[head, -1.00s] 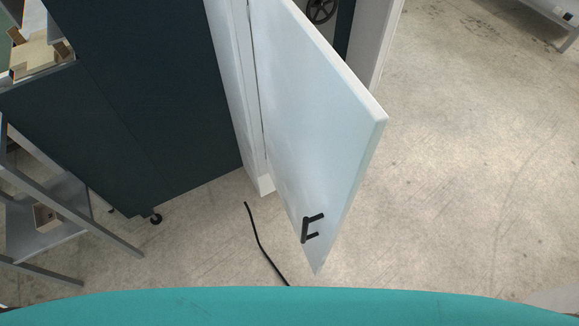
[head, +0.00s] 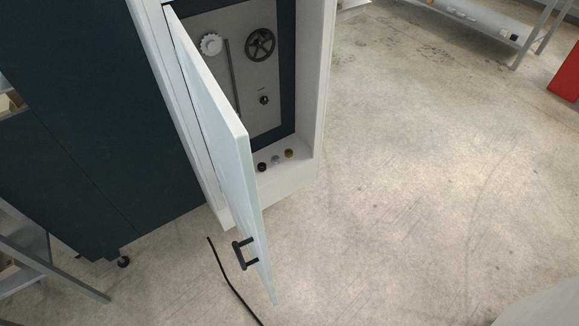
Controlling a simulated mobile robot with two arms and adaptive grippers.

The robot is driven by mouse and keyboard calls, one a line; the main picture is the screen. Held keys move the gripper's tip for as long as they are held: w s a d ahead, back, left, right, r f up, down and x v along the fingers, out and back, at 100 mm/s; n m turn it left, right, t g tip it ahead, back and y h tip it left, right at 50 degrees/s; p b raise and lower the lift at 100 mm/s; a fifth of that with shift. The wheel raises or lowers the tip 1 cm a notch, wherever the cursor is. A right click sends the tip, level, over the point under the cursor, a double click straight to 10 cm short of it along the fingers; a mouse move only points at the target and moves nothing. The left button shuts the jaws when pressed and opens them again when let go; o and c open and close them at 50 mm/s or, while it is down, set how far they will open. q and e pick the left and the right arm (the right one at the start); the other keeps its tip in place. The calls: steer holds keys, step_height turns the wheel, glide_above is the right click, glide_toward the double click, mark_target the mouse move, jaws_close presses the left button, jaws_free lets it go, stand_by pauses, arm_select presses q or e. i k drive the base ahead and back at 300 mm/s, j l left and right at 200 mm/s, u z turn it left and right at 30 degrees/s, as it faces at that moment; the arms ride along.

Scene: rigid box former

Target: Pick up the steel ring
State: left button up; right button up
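Three small round pieces sit in a row on the white bottom ledge of the open cabinet. The middle one is grey and looks like the steel ring (head: 276,160), though it is too small to be sure of its shape. A dark piece (head: 262,167) is at its left and a brass-coloured piece (head: 289,153) at its right. Neither of my grippers is in view.
The white cabinet door (head: 225,130) stands open with a black handle (head: 245,254), hiding the cabinet's left part. Inside are a white gear (head: 211,44) and a black handwheel (head: 261,44). A black cable (head: 229,281) lies on the floor. Floor at the right is clear.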

mark_target(275, 157)
steer(key=z, duration=0.5)
steer(key=i+l+z, duration=0.1)
steer(key=z, duration=0.85)
steer(key=i+z, duration=0.1)
steer(key=z, duration=0.85)
steer(key=i+z, duration=0.1)
steer(key=z, duration=0.85)
steer(key=j+z, duration=0.15)
steer(key=z, duration=0.2)
steer(key=i+j+z, duration=0.1)
steer(key=j+z, duration=0.15)
steer(key=z, duration=0.15)
steer(key=j+u, duration=0.35)
steer(key=j, duration=0.25)
steer(key=j+u, duration=0.35)
steer(key=j, duration=0.25)
steer(key=j+u, duration=0.15)
steer(key=u, duration=0.3)
steer(key=j+u, duration=0.15)
steer(key=u, duration=0.35)
steer(key=i+j+u, duration=0.1)
steer(key=u, duration=0.35)
steer(key=i+u, duration=0.1)
steer(key=u, duration=0.35)
